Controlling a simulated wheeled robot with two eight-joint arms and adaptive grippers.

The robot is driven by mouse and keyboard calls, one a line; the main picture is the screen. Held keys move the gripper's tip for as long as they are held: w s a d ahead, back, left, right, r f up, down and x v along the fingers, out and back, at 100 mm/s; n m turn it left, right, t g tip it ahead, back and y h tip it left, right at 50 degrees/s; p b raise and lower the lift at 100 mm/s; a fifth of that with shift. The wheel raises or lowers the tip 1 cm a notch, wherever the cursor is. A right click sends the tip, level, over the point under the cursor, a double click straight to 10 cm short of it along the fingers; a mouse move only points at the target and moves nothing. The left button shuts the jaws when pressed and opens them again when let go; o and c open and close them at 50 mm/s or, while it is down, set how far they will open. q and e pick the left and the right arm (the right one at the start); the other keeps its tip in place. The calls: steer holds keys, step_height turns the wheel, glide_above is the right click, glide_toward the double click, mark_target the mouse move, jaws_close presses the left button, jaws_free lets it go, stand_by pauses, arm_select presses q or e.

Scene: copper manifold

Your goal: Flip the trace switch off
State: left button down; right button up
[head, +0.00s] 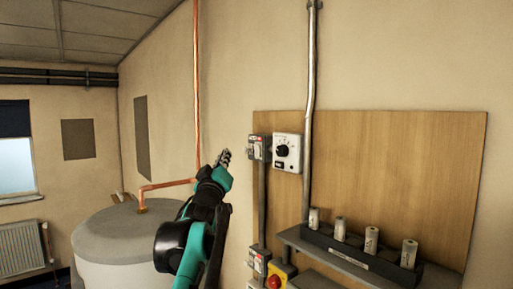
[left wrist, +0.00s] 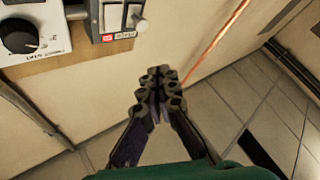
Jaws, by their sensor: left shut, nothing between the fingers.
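A grey switch box (head: 258,147) with a red label is mounted at the upper left edge of the wooden board. In the left wrist view this switch box (left wrist: 117,18) shows pale levers and small labels. A second similar switch box (head: 259,262) sits lower on the board. I cannot read which label says trace. My left gripper (head: 224,157) is shut and empty, left of the upper switch box and apart from it in the picture. In the left wrist view its fingertips (left wrist: 160,84) meet below the switch box. My right gripper is not in view.
A white dial box (head: 288,152) adjoins the upper switch box. A metal conduit (head: 309,110) runs beside it. A shelf (head: 350,262) holds several pale cylinders. A yellow box with a red button (head: 275,281) sits low. A copper pipe (head: 196,90) and tank (head: 115,238) are left.

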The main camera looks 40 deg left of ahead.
mark_target(257, 150)
arm_select(q)
steer(key=shift+w+d+r+p, duration=0.2)
steer(key=shift+w+d, duration=0.15)
steer(key=shift+w, duration=0.95)
steer(key=shift+w+d+r+p, duration=0.2)
steer(key=shift+w+d, duration=0.2)
steer(key=shift+w, duration=0.9)
steer(key=shift+w+d+r+p, duration=0.1)
steer(key=shift+w+d+p, duration=0.2)
steer(key=shift+w, duration=1)
steer(key=shift+w+d, duration=0.1)
steer(key=shift+w+d, duration=0.1)
steer(key=shift+w, duration=0.25)
steer(key=shift+w+r, duration=0.1)
steer(key=shift+w, duration=0.2)
steer(key=shift+s, duration=0.2)
steer(key=shift+s, duration=0.6)
steer(key=shift+a, duration=0.2)
